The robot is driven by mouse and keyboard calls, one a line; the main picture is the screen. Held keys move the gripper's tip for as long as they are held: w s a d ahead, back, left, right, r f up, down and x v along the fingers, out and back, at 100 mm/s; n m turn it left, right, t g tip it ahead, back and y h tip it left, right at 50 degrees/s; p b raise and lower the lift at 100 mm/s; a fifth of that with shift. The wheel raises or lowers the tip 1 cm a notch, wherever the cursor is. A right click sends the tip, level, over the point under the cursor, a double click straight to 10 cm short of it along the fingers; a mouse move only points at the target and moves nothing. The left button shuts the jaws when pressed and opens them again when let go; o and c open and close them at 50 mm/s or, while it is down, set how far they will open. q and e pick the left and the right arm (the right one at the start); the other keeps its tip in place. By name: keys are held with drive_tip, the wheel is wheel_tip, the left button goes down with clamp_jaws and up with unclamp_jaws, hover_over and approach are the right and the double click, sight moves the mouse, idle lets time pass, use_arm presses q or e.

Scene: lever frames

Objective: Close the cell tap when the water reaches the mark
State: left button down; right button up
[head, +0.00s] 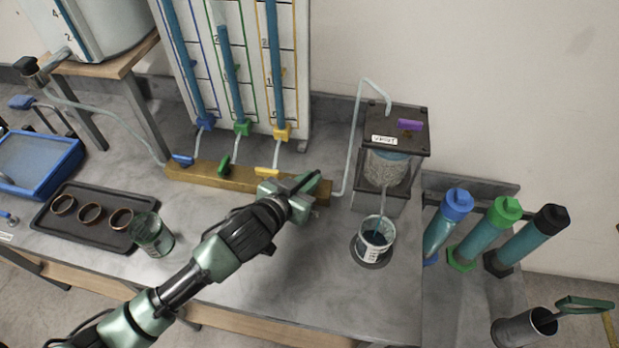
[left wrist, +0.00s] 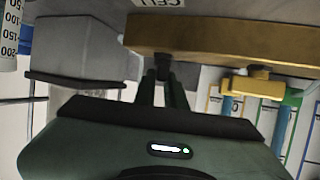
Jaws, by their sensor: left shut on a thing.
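My left gripper (head: 300,200) is at the right end of the brass manifold bar (head: 225,177), shut on the black cell tap (left wrist: 163,67). The gripper hides most of this tap in the head view. In the left wrist view the two fingers meet at the tap under the bar, near an upside-down CELL label (left wrist: 170,3). The clear cell (head: 387,167) stands in a dark frame to the right. A thin stream runs from it into a measuring beaker (head: 375,242) holding dark water. I cannot tell the water level against its mark. My right gripper is not in view.
Blue (head: 182,160), green (head: 224,165) and yellow (head: 267,171) taps line the bar below the tube board (head: 300,60). A glass (head: 151,235) and black ring tray (head: 75,215) stand left. Capped cylinders (head: 484,232) stand right. The front bench is clear.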

use_arm(q)
drive_tip(key=shift+w+a+r+m+g+h+p, duration=0.1)
drive_tip(key=shift+a+r+m+g+h+p, duration=0.15)
drive_tip(key=shift+m+g+h+p, duration=0.4)
drive_tip(key=shift+f+m+g+h+p, duration=0.2)
drive_tip(key=shift+m+g+h+p, duration=0.2)
drive_tip(key=shift+m+h, duration=0.4)
drive_tip(key=shift+d, duration=0.1)
drive_tip(key=c, duration=1.5)
unclamp_jaws()
drive_tip(key=shift+o, duration=0.2)
drive_tip(key=b+v, duration=0.1)
drive_tip(key=v, duration=0.6)
drive_tip(key=shift+a+r+b, duration=0.15)
drive_tip(key=shift+a+b, duration=0.1)
drive_tip(key=shift+b, duration=0.1)
